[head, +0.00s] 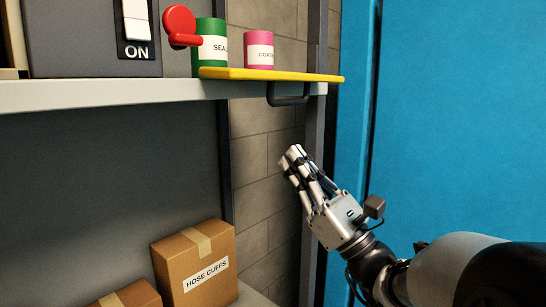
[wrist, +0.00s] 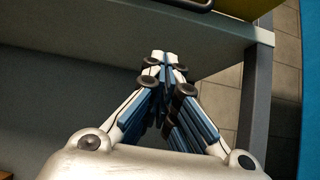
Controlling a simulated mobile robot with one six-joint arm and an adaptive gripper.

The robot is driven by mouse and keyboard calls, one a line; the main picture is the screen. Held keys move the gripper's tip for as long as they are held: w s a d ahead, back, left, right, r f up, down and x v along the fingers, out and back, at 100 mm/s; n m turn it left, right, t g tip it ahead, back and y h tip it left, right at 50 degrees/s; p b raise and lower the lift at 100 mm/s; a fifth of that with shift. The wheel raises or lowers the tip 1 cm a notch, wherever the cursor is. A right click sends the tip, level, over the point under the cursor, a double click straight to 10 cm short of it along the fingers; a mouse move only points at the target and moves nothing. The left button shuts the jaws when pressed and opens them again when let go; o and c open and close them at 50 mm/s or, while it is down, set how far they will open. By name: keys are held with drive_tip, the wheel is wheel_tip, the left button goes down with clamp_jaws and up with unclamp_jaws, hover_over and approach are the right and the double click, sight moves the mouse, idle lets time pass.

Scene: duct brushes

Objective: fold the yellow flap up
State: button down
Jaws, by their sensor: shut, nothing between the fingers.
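The yellow flap (head: 275,75) lies flat and level at the right end of the shelf in the head view, its right tip reaching past the shelf end. A dark loop-shaped handle (head: 288,99) hangs just beneath it. My gripper (head: 292,155) is below the flap and handle, apart from both, fingers pointing up and to the left. Its fingers are shut and empty; the wrist view also shows the fingertips together (wrist: 166,62). A small strip of yellow (wrist: 203,3) shows at the top edge of the wrist view.
A green can (head: 211,45) and a pink can (head: 259,50) stand at the flap, with a red round-ended part (head: 179,25) beside them. A grey post (head: 314,150) stands right of the shelf (head: 110,94). A cardboard box (head: 195,263) sits below. Open space surrounds my gripper.

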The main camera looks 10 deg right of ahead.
wheel_tip(320, 180, up, 7)
drive_tip(key=w+a, duration=0.1)
drive_tip(key=w, duration=0.1)
drive_tip(key=shift+a, duration=0.3)
drive_tip(key=shift+s+p, duration=0.1)
drive_tip(key=shift+p, duration=0.25)
